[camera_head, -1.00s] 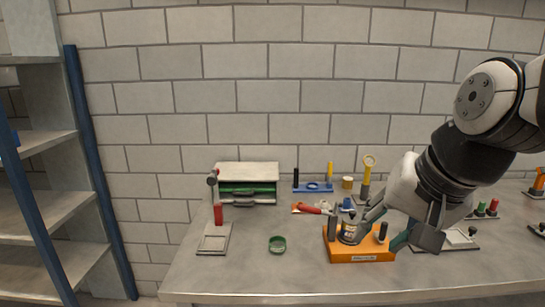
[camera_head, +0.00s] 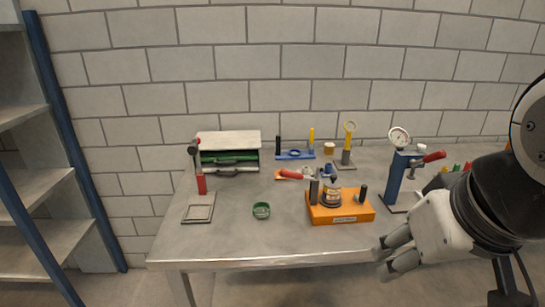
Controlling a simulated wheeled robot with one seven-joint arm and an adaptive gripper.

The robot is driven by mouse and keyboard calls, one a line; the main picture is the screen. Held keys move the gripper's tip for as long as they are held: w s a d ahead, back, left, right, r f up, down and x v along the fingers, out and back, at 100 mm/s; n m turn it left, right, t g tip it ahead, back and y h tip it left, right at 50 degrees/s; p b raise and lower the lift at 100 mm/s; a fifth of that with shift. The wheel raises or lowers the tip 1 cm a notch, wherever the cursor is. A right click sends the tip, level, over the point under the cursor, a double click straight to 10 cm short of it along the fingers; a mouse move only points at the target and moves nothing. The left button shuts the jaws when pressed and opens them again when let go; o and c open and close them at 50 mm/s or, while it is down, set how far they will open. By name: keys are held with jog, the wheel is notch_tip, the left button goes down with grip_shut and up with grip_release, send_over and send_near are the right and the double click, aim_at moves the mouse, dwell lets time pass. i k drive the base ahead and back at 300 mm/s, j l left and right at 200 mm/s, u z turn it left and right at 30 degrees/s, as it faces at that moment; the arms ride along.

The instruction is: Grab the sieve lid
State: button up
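An orange base (camera_head: 340,216) stands near the middle of the table with dark posts on it. A dark-and-silver round sieve-like container (camera_head: 331,192) sits upright between the posts; its top looks dark, but I cannot tell whether that is a separate lid. A small green ring-shaped piece (camera_head: 261,210) lies on the table left of the base. I cannot tell which piece is the sieve lid. My gripper (camera_head: 381,256) is at the table's front edge, right of and nearer than the orange base. Its two fingers point left and stand apart, with nothing seen between them.
A gauge stand (camera_head: 398,180) with a red handle stands behind my gripper. A red-handled press (camera_head: 199,190) and a drawer box (camera_head: 229,150) are at the left. Blue and yellow tools (camera_head: 295,154) stand at the back.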

aim_at(333, 182)
jog(key=i+l+z, duration=0.15)
jog(key=i+l, duration=0.15)
jog(key=i+l+z, duration=0.15)
jog(key=i, duration=0.3)
jog(key=i+l+z, duration=0.15)
jog(key=i+l, duration=0.2)
jog(key=i+l+z, duration=0.15)
jog(key=i, duration=0.3)
